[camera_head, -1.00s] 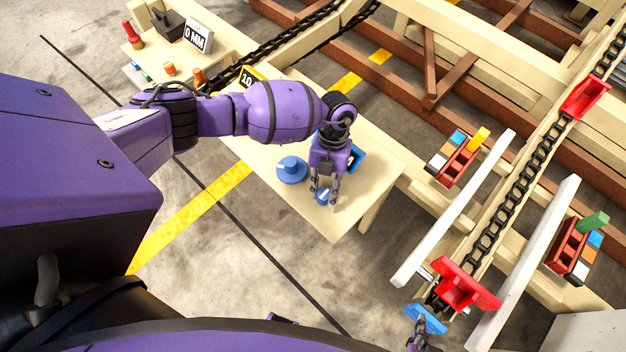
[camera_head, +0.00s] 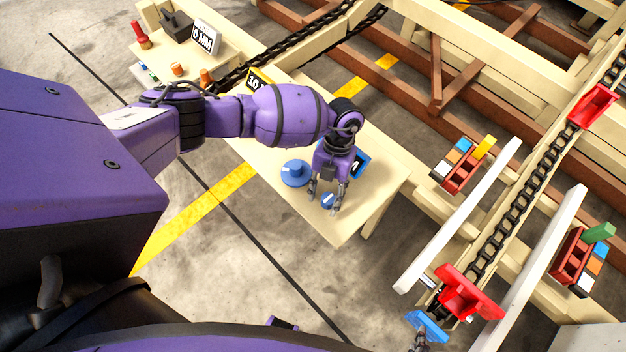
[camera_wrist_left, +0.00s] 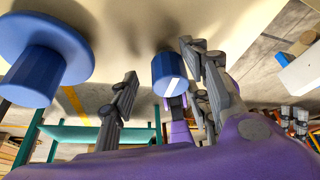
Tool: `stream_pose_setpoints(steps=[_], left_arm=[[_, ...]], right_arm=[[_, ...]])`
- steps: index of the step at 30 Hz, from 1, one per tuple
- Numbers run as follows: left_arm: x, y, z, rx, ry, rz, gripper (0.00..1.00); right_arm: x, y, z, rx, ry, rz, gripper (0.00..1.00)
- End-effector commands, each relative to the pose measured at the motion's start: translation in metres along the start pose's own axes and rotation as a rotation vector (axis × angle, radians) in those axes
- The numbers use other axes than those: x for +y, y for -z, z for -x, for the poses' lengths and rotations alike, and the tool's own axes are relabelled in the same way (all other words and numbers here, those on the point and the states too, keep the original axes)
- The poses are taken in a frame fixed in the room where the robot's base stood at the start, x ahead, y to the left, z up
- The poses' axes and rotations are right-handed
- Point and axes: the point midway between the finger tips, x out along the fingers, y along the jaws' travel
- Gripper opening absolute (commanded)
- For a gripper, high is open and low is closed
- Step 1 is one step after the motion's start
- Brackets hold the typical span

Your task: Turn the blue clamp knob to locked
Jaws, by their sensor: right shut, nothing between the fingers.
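Two blue knobs are on the cream table: a small one (camera_head: 327,201) near its front corner and a larger one on a round flange (camera_head: 295,170) to its left. I cannot tell by label which is the clamp knob. My left gripper (camera_head: 325,204) points down with its fingers spread on either side of the small knob. In the left wrist view the small knob (camera_wrist_left: 168,72) shows a white mark and lies between the fingers, with a clear gap to the left finger. My right gripper (camera_head: 419,343) is at the bottom edge, partly cut off, shut and empty beside a blue piece (camera_head: 428,325).
A blue-framed dark sign (camera_head: 359,165) stands behind my left gripper. The larger knob (camera_wrist_left: 42,60) is close to the left finger. A red holder (camera_head: 466,293) sits on the chain at right between white rails. Red racks with coloured blocks (camera_head: 461,171) flank the chain.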

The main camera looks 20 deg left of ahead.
Motion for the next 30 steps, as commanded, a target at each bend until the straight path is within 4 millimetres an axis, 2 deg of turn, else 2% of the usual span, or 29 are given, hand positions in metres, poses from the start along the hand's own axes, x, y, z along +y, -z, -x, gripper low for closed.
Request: stream_pose_setpoints(steps=[10, 14, 24, 30], left_arm=[[-0.004, -0.002, 0.006, -0.007, 0.006, -0.004, 0.42], [-0.004, -0.003, 0.017, -0.011, 0.007, -0.004, 0.42], [-0.003, -0.003, 0.086, -0.011, 0.005, -0.004, 0.42], [-0.003, -0.001, 0.116, -0.008, 0.005, -0.004, 0.42]], right_arm=[[-0.001, 0.008, -0.004, 0.013, 0.004, 0.003, 0.0], [-0.001, 0.007, -0.003, 0.011, 0.003, 0.003, 0.0], [-0.001, 0.006, -0.002, 0.011, 0.003, 0.001, 0.0], [-0.001, 0.006, -0.002, 0.01, 0.002, 0.001, 0.0]])
